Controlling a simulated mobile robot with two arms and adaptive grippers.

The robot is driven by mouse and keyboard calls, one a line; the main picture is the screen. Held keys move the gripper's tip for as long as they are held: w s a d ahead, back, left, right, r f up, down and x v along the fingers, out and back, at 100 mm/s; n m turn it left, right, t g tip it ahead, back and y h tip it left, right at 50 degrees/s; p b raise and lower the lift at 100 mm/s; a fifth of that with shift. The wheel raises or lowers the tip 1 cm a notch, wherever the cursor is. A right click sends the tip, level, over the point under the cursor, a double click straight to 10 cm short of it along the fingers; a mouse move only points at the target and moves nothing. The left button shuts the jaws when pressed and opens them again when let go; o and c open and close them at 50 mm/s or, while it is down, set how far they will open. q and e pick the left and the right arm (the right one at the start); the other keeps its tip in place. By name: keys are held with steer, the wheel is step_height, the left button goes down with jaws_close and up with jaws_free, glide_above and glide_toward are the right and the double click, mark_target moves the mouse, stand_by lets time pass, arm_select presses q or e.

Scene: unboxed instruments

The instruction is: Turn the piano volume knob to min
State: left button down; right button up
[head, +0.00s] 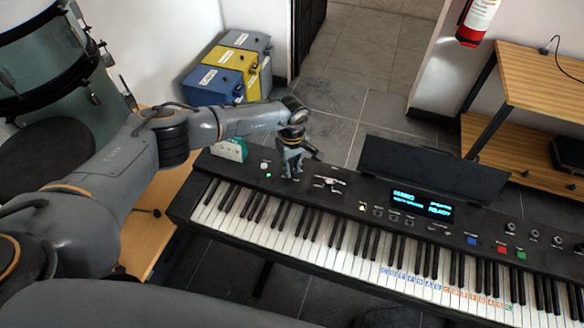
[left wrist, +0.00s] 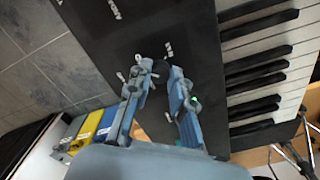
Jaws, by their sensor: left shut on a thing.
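The piano (head: 330,215) is a black keyboard with a lit screen (head: 420,203) on its panel. My left gripper (head: 291,172) points down at the left part of the panel. In the left wrist view the fingertips (left wrist: 160,76) close around a small dark round knob (left wrist: 160,68) on the black panel. The knob is mostly hidden by the fingers, and its pointer cannot be made out. In the head view the gripper covers it. A green light (head: 268,175) shows just left of the gripper. My right gripper is not in view.
Sliders (head: 330,182) lie right of the gripper. A music stand (head: 420,172) rises behind the panel. A green and white box (head: 229,148) stands by the piano's left end. Blue and yellow cases (head: 232,70) stand at the wall, drums (head: 45,60) at left.

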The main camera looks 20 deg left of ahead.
arm_select(q)
steer(key=n+b, duration=0.2)
steer(key=n, duration=0.1)
steer(key=shift+f, duration=0.2)
steer(key=n+b, duration=0.2)
steer(key=n, duration=0.3)
steer(key=n+b, duration=0.2)
steer(key=n, duration=0.2)
steer(key=n+b, duration=0.1)
steer(key=n, duration=0.4)
steer(key=shift+b, duration=0.35)
steer(key=n+b, duration=0.1)
steer(key=n, duration=0.3)
steer(key=shift+r+n, duration=0.1)
steer(key=shift+n, duration=0.2)
steer(key=n, duration=0.4)
steer(key=shift+b, duration=0.35)
steer(key=n, duration=0.8)
steer(key=shift+n, duration=0.4)
